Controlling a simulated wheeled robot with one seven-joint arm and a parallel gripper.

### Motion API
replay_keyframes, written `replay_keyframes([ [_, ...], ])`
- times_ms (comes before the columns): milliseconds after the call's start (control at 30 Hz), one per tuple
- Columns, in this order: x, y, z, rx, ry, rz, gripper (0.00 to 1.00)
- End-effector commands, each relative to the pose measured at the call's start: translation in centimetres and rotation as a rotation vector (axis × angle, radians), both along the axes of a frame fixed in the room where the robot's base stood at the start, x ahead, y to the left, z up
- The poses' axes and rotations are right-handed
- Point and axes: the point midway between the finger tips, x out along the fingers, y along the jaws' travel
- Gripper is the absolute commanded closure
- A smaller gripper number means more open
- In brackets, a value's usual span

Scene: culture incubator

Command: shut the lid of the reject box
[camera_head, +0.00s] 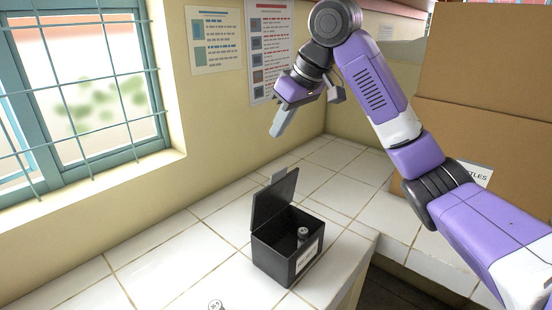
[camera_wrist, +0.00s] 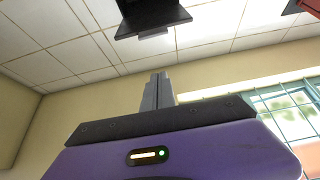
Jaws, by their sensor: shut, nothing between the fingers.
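The black reject box (camera_head: 287,245) stands on the white tiled counter. Its lid (camera_head: 273,200) is raised, standing up from the box's left back edge with a grey tab on top. A small dark round-topped item (camera_head: 302,234) shows inside the box. My gripper (camera_head: 278,130) is above and behind the box, apart from it, with its fingers together and empty. In the wrist view my gripper's fingers (camera_wrist: 157,90) are closed side by side. Part of a black object, likely the box with its lid (camera_wrist: 152,14), shows at the top edge.
The tiled counter (camera_head: 160,260) is clear around the box, except for a small round-headed item (camera_head: 215,305) at the front edge. Large cardboard boxes (camera_head: 480,150) stand at the right. A barred window (camera_head: 85,90) and wall posters (camera_head: 268,50) are behind.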

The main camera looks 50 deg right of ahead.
Motion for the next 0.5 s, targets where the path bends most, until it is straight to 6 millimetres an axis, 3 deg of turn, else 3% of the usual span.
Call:
replay_keyframes([
  [267,1.3,0.1,-2.8,0.004,0.010,-0.006,1.00],
  [500,3.5,0.1,-6.9,0.002,0.010,-0.007,1.00],
])
